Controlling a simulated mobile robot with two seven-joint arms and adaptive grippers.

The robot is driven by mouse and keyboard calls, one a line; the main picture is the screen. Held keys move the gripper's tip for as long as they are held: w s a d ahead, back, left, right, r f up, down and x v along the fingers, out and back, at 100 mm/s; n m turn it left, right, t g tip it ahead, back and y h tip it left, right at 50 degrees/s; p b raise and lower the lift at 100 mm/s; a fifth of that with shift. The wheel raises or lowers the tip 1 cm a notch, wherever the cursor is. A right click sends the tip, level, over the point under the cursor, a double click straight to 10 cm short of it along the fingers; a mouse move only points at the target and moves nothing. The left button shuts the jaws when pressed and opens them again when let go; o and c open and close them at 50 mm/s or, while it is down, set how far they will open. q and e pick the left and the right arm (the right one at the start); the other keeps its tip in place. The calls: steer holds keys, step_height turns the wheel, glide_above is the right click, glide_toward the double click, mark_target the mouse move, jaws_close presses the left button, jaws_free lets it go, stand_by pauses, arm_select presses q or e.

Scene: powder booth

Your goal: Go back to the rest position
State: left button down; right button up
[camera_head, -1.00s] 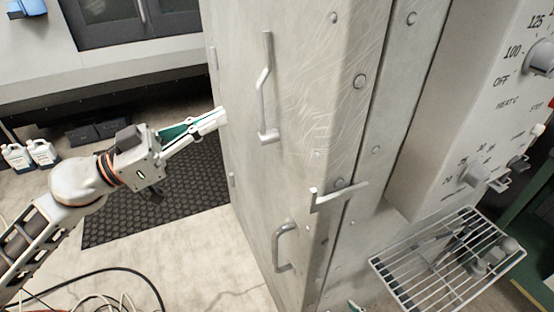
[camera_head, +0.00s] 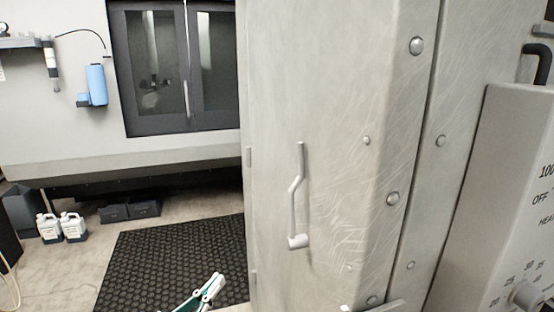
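The tips of my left gripper (camera_head: 207,291) show at the bottom edge, left of the tall grey cabinet (camera_head: 335,90). The two white and green fingers lie close together and look shut, with nothing seen between them. They are in front of the black floor mat (camera_head: 165,262) in the picture and apart from the cabinet's handle. The rest of my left arm is below the view. My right gripper is not in view.
The cabinet has a long bent handle (camera_head: 297,200) and a latch (camera_head: 385,306) at the bottom edge. A control box (camera_head: 500,190) stands at right. White jugs (camera_head: 73,228) and dark boxes (camera_head: 130,210) are on the floor at left. A windowed booth (camera_head: 60,125) stands behind.

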arm_select(q)
steer(key=s+a+f+n+g+y, duration=0.1)
steer(key=s+a+f+y, duration=0.2)
steer(key=f, duration=0.6)
steer(key=s+a+f+n+g+y, duration=0.1)
steer(key=s+a+f+y, duration=0.15)
steer(key=f, duration=0.55)
steer(key=s+a+f+g+y, duration=0.3)
steer(key=s+f+g, duration=0.2)
steer(key=s+f, duration=1.1)
steer(key=shift+f+m, duration=0.35)
steer(key=shift+m, duration=0.05)
steer(key=shift+d, duration=0.1)
